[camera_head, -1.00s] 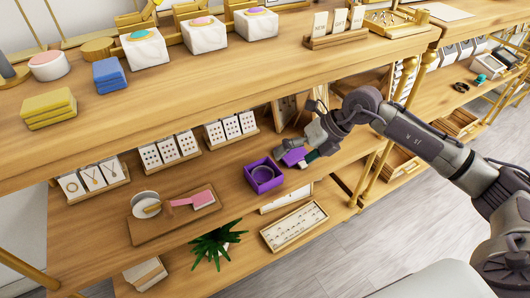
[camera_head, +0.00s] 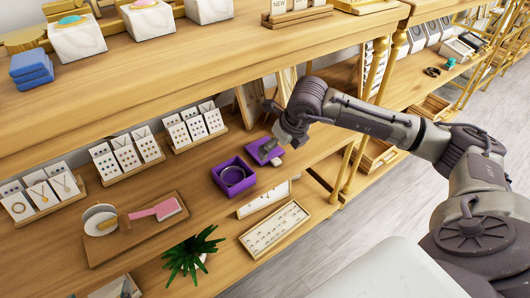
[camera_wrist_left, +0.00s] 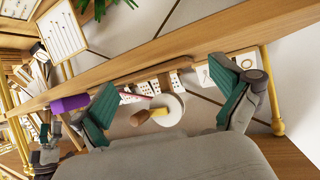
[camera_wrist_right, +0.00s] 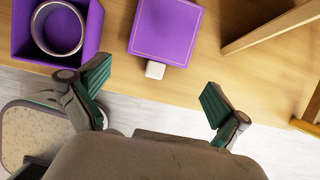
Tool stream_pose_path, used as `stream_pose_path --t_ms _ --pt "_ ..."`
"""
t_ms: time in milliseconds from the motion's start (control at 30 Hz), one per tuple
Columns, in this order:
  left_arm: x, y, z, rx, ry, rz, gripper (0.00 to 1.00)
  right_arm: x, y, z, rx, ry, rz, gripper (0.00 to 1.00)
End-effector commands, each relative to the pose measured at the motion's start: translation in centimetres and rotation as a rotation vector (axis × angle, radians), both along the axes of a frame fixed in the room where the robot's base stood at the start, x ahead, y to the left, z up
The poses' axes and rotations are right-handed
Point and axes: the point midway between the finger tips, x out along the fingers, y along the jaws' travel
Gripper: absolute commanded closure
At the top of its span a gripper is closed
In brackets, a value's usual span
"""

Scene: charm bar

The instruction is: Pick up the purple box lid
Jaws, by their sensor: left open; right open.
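The purple box lid (camera_head: 262,150) lies flat on the lower wooden shelf, just right of and behind the open purple box (camera_head: 232,177), which holds a round bangle. My right gripper (camera_head: 279,151) is over the lid's right side and partly hides it. In the right wrist view the square lid (camera_wrist_right: 167,30) lies beyond the open, empty fingers (camera_wrist_right: 155,84), with a small white block (camera_wrist_right: 154,70) at its near edge. The purple box (camera_wrist_right: 57,48) is to its left. My left gripper (camera_wrist_left: 165,98) is open and empty in the left wrist view, away from the lid.
Earring card stands (camera_head: 195,127) line the shelf's back. The upper shelf (camera_head: 190,70) overhangs behind. A jewelry tray (camera_head: 274,230) and plant (camera_head: 190,256) stand lower in front. A gold post (camera_head: 350,170) is at right.

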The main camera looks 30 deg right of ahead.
Motion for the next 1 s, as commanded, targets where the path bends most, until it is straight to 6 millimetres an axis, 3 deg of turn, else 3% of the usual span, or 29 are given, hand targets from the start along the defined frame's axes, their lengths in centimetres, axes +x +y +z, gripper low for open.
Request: stream_pose_path --t_ms 300,633,900,967,1000 --pt "2.5 -1.3 3.9 -0.062 -0.262 -0.018 0.00 1.4 0.3 -3.9 0.001 0.003 -0.001 0.00" --pt "2.8 -1.5 4.9 -0.073 -0.307 -0.020 0.00 1.7 0.4 -4.4 0.002 0.001 0.001 0.00" --pt "2.8 -1.4 4.8 -0.073 -0.306 -0.020 0.00 1.7 0.4 -4.3 0.001 0.001 0.000 0.43" --pt "2.8 -1.4 4.8 -0.073 -0.306 -0.020 0.00 1.7 0.4 -4.3 0.001 0.001 0.000 0.50" --pt "2.8 -1.4 4.8 -0.073 -0.306 -0.020 0.00 1.7 0.4 -4.4 0.001 0.002 0.000 0.60"
